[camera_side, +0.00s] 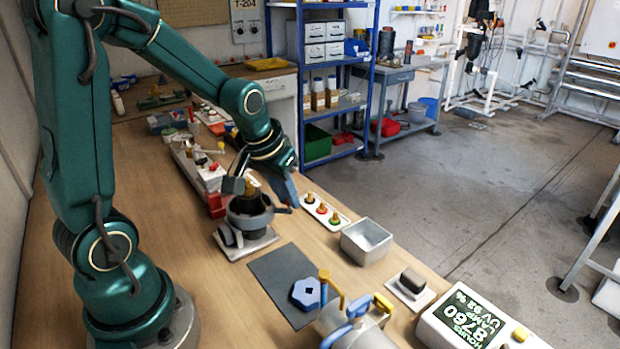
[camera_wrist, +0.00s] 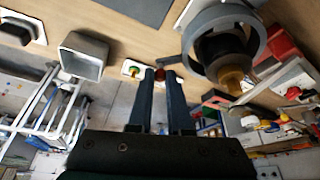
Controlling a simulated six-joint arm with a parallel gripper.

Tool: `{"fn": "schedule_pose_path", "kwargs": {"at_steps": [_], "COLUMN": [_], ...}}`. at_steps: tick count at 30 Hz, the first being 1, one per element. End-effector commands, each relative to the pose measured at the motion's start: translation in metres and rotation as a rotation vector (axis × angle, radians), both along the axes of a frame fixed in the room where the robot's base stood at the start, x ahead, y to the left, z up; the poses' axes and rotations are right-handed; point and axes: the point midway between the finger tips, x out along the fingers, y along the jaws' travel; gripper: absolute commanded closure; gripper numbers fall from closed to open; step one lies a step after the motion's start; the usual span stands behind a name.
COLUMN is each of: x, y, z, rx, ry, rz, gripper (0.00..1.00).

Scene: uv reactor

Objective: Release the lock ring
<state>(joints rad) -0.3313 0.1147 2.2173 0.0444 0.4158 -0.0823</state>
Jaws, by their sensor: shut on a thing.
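The lock ring (camera_side: 247,219) is a grey collar around the reactor housing on a pale square base (camera_side: 246,245). In the wrist view the ring (camera_wrist: 197,52) surrounds a dark body with an amber piece (camera_wrist: 231,80) in its middle. A short grey lever (camera_wrist: 170,61) sticks out from the ring towards my fingertips. My gripper (camera_wrist: 160,73) is at the lever's end, its two fingers close together and shut on it. In the side view my gripper (camera_side: 292,203) is just right of the ring. The fingers hide the lever's tip.
A white tray with coloured plugs (camera_side: 326,213) and an open grey bin (camera_side: 367,240) stand to the right. A dark mat (camera_side: 277,275) with a blue knob (camera_side: 306,293) lies in front. A red and white rack (camera_side: 213,180) stands close behind the ring.

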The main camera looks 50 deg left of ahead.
Motion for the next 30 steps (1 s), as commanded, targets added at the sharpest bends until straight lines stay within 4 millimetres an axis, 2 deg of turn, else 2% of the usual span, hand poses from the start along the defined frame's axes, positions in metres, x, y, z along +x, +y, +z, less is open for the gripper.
{"fn": "schedule_pose_path", "kwargs": {"at_steps": [7, 8, 9, 10, 21, 30], "x": [-0.001, -0.001, -0.001, -0.001, -0.001, -0.011], "y": [0.000, 0.000, 0.000, 0.000, 0.000, -0.005], "z": [0.001, 0.001, 0.001, 0.001, 0.003, 0.033], "rx": [0.000, 0.000, 0.000, 0.000, 0.000, 0.001], "ry": [0.001, 0.001, 0.001, 0.001, 0.000, -0.005], "rz": [0.001, 0.001, 0.001, 0.001, 0.001, 0.002], "gripper": [1.00, 0.79, 0.64, 0.53, 0.53, 0.53]}}
